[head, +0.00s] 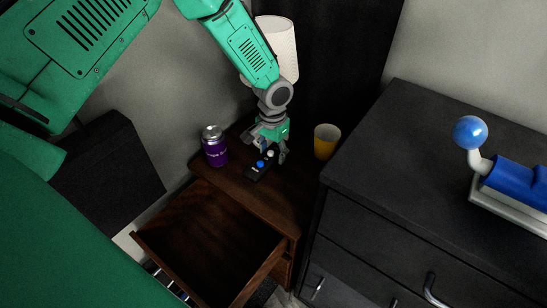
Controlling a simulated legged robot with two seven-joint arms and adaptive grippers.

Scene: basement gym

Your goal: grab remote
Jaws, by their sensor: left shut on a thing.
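The remote (256,171) is a small black bar with a blue and a light button, on or just above the dark wooden nightstand top (286,204). My left gripper (268,157) reaches down over it from above, with its fingers shut around the remote's far part. That part is partly hidden by the fingers. I cannot tell whether the remote touches the wood. My right gripper does not show in the head view.
A purple can (214,148) stands left of the gripper, and a yellow cup (326,141) stands right of it. A white lamp (279,45) is behind my arm. The nightstand's drawer (205,240) is pulled open and looks empty. A black dresser (420,170) stands at right.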

